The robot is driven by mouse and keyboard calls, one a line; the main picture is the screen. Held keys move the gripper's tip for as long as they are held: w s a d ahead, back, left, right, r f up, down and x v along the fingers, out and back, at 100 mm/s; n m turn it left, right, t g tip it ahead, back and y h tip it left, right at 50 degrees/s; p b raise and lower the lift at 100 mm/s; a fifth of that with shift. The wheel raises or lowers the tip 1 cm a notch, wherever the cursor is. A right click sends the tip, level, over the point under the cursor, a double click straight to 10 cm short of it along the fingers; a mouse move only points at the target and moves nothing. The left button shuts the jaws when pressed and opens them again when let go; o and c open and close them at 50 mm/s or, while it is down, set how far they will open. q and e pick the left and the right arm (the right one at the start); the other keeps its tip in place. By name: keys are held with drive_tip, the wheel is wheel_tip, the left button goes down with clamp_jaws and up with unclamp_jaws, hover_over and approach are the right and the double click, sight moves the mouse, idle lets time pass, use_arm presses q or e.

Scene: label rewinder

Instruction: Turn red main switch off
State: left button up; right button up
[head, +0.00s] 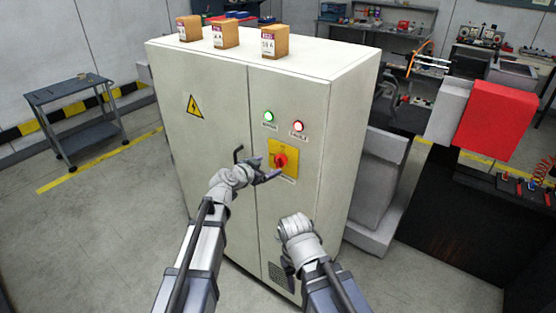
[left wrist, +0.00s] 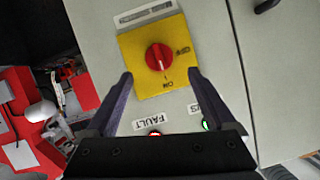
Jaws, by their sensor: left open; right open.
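The red main switch (head: 280,160) is a round knob on a yellow plate (head: 289,148) on the front of the grey cabinet (head: 222,130). In the left wrist view the red main switch (left wrist: 158,57) appears upside down, its pale mark pointing at the ON label; OFF is at the side of the yellow plate (left wrist: 135,45). My left gripper (head: 267,177) is open just in front of the plate. Its fingers (left wrist: 160,76) stand apart on either side of the knob in the picture, not visibly gripping it. My right gripper (head: 297,224) is open, lower, before the cabinet; its fingers are hard to see.
A green lamp (head: 268,117) and a red lamp (head: 298,126) sit above the switch. A dark door handle (head: 238,153) is left of it. Several boxes (head: 275,42) stand on the cabinet top. A red-ended machine (head: 487,118) is at right; open floor lies left.

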sight(277, 162)
use_arm(q)
drive_tip(key=shift+b+x, duration=1.5)
drive_tip(key=shift+x, duration=2.45)
drive_tip(key=shift+s, duration=0.1)
drive_tip(key=c, duration=1.4)
